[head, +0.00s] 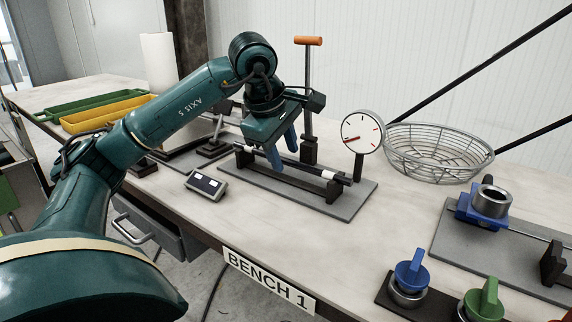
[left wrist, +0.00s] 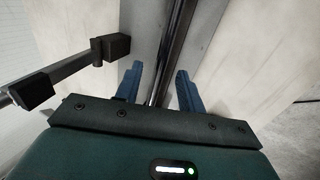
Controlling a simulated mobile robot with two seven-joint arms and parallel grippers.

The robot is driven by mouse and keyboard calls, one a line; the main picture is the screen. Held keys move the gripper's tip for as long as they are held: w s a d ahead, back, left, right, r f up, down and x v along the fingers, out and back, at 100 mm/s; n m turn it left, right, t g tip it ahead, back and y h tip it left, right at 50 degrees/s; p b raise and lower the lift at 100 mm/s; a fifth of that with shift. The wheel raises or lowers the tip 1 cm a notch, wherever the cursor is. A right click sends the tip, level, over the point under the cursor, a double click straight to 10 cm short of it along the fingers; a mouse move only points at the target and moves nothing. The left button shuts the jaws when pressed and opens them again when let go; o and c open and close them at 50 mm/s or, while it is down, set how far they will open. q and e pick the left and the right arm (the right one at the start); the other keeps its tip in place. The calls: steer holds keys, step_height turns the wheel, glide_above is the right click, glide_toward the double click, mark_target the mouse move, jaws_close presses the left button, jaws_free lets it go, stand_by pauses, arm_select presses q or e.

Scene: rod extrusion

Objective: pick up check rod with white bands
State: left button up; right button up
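The check rod, dark with white bands (head: 328,174), lies across black supports on a grey plate (head: 345,205) on the bench. One white band shows near each end. In the left wrist view the dark rod (left wrist: 178,35) runs lengthwise between the fingers. My left gripper (head: 282,155) points down over the rod's middle. It also shows in the left wrist view (left wrist: 160,90), with its two blue fingers apart, one on each side of the rod, and a gap on both sides. Whether the fingertips reach below the rod is hard to tell. My right gripper is out of view.
A dial gauge (head: 361,133) and a post with an orange handle (head: 308,80) stand close behind the rod. A small display box (head: 206,185) lies left. A wire basket (head: 440,150), blue clamp (head: 482,205) and knobs (head: 411,270) are to the right. Green and yellow trays (head: 105,112) sit at left.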

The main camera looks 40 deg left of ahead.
arm_select(q)
steer(key=shift+w+f, duration=0.1)
steer(key=shift+f, duration=0.15)
steer(key=shift+c, duration=0.6)
jaws_close()
steer(key=shift+r, duration=0.2)
